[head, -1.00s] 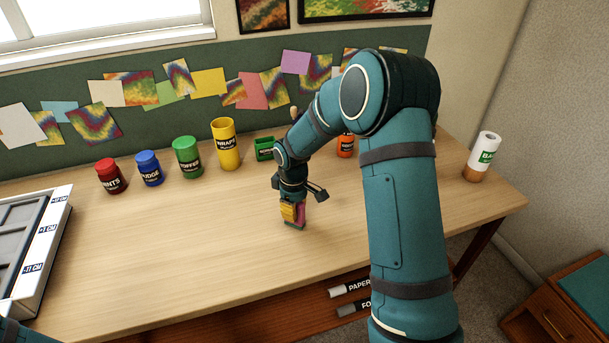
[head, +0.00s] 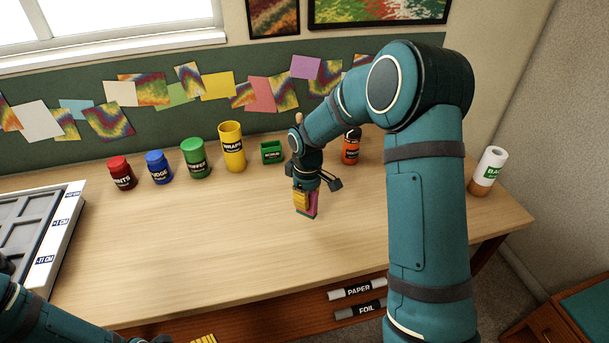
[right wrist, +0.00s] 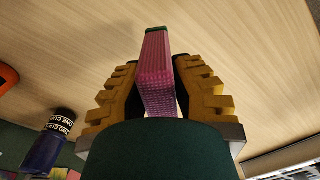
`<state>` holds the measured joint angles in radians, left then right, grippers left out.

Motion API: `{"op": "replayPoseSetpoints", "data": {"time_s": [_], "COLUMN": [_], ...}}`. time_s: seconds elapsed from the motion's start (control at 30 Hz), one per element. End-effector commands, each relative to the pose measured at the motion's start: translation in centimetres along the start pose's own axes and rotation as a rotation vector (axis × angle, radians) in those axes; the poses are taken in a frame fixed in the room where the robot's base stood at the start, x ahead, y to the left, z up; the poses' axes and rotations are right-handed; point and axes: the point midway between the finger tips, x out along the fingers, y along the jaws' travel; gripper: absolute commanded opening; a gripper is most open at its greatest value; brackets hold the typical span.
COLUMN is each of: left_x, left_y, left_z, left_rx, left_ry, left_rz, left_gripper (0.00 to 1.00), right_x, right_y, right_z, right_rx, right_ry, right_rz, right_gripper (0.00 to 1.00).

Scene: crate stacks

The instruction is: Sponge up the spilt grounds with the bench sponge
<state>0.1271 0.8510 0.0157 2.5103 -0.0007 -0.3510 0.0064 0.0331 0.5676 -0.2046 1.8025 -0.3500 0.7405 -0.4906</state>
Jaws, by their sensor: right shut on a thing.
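The bench sponge is a pink block with a green face, and it shows in the right wrist view (right wrist: 157,75) between the fingers. My right gripper (head: 306,200) is shut on it above the middle of the bench (head: 200,240). In the head view only a pink strip of the sponge (head: 314,203) shows beside the yellow fingers. I cannot tell if its lower end touches the bench. I see no spilt grounds in either view. Of my left gripper (head: 204,339), only yellow finger parts show at the bottom edge of the head view, so its opening is unclear.
Red (head: 121,173), blue (head: 158,167), green (head: 195,158) and yellow (head: 232,146) containers line the back, with a small green box (head: 271,152) and an orange jar (head: 350,149). A grey tray (head: 72,235) is left; a white roll (head: 487,171) is right. The front middle is clear.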

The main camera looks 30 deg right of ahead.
Motion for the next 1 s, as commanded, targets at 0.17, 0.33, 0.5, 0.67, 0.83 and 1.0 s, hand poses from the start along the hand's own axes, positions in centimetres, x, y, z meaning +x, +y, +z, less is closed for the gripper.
{"op": "replayPoseSetpoints", "data": {"time_s": [0.17, 0.33, 0.5, 0.67, 0.83, 1.0], "left_x": [-1.2, -1.4, -1.4, -1.4, -1.4, -1.1], "left_y": [0.5, 0.5, 0.5, 0.5, 0.5, 0.4], "left_z": [-0.5, -0.7, -0.7, -0.7, -0.7, -0.6], "left_rx": [-0.003, -0.005, -0.005, -0.005, -0.005, -0.004], "left_ry": [0.011, 0.015, 0.016, 0.016, 0.015, 0.015], "left_rz": [-0.001, -0.002, -0.002, -0.002, -0.002, -0.001], "left_gripper": [0.99, 0.99, 0.99, 0.99, 0.99, 0.99], "right_x": [-1.8, -2.3, -2.2, -2.2, -2.2, -2.2], "right_y": [-0.2, -0.3, -0.3, -0.2, -0.3, -1.1], "right_z": [-0.3, -0.4, -0.3, -0.3, -0.3, -0.8], "right_rx": [-0.001, -0.001, 0.000, 0.000, -0.001, -0.024], "right_ry": [0.002, 0.001, 0.001, 0.001, 0.001, 0.002], "right_rz": [0.001, 0.000, 0.000, 0.000, 0.000, -0.003], "right_gripper": [0.00, 0.00, 0.00, 0.00, 0.00, 0.00]}}
